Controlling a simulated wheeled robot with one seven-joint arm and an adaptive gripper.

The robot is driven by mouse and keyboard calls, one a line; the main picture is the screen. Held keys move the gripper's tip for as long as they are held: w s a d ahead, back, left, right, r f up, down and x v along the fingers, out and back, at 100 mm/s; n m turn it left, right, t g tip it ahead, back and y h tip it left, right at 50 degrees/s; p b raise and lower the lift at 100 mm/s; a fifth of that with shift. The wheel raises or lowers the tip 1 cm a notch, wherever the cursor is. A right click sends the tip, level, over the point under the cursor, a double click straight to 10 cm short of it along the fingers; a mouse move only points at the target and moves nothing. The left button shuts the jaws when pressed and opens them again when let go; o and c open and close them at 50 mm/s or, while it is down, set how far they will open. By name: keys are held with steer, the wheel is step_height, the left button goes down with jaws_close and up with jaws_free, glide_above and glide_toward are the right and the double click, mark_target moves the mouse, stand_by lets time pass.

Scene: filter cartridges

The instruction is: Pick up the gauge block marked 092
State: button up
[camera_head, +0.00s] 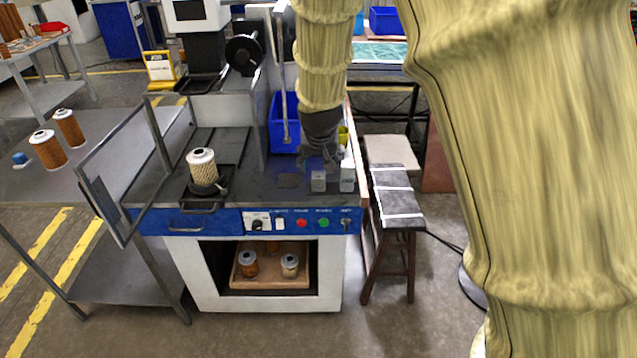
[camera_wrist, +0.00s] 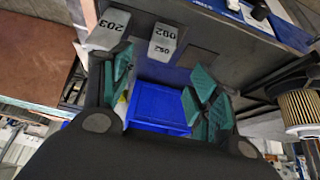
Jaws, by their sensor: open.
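The gauge block marked 092 (camera_wrist: 163,45) is a small grey block on the dark bench top, with its number upside down in the wrist view. In the head view it appears as the left one of two blocks (camera_head: 318,181). A second grey block marked 203 (camera_wrist: 107,30) stands beside it, on the right in the head view (camera_head: 347,179). My gripper (camera_wrist: 163,72) is open with nothing between its green-padded fingers. In the head view my gripper (camera_head: 320,158) is close above and behind the 092 block, partly hidden by my arm.
A blue bin (camera_head: 283,122) stands behind the blocks. A pale filter cartridge (camera_head: 201,165) stands on the bench to the left. A control panel (camera_head: 300,221) runs along the front edge. A stool (camera_head: 397,192) is on the right. A tray (camera_head: 270,283) with cartridges is below.

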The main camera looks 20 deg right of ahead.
glide_above(318, 176)
steer(key=s, duration=0.1)
steer(key=f, duration=0.3)
steer(key=shift+s+a+f+p, duration=0.15)
steer(key=shift+a+f+p, duration=0.05)
steer(key=shift+p, duration=0.1)
steer(key=shift+s+f+p+x, duration=0.1)
steer(key=shift+s+p+x, duration=0.05)
steer(key=shift+x, duration=0.7)
steer(key=shift+s+f+p+x, duration=0.1)
steer(key=shift+s+p+x, duration=0.1)
steer(key=shift+x, duration=0.6)
steer(key=shift+s+f+p+x, duration=0.1)
steer(key=shift+s+p+x, duration=0.05)
steer(key=shift+x, duration=0.7)
steer(key=shift+w+f, duration=0.2)
steer(key=shift+f, duration=0.15)
steer(key=c, duration=1.2)
